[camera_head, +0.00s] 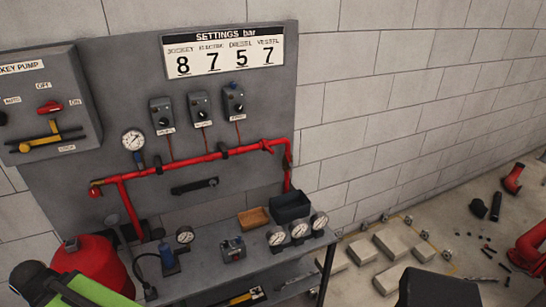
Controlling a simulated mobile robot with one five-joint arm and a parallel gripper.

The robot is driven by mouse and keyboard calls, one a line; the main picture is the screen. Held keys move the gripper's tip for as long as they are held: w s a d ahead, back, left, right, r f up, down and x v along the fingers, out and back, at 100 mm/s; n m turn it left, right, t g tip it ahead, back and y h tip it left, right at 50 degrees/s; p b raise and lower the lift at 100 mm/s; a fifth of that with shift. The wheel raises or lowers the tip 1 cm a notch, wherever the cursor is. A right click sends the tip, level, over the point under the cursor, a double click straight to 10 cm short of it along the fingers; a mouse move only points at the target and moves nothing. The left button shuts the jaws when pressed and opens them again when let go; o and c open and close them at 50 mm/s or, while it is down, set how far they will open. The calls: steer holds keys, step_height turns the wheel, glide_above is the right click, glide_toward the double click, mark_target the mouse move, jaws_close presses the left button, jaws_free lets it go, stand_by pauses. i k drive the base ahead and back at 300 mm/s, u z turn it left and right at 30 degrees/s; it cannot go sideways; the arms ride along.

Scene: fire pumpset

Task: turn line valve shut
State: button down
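A red pipe (195,160) runs along the grey wall panel, with legs dropping at its left and right ends. A small blue-handled fitting (140,157) sits on the pipe below a round gauge (133,139). A red fitting (268,146) sits near the pipe's right end. No label tells which of these is the line valve, and their exact positions, open or shut, are too small to tell.
A bench (215,265) below the pipe holds several gauges, a brown tray (253,217) and a dark bin (290,206). A jockey pump box (45,105) hangs at left. Grey blocks (391,244) and red pipe parts (530,250) lie on the floor at right.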

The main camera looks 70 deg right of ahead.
mark_target(288, 156)
steer(key=u, duration=0.4)
steer(key=k, duration=1.65)
steer(key=z, duration=1.05)
steer(key=i, duration=0.6)
steer(key=z, duration=0.1)
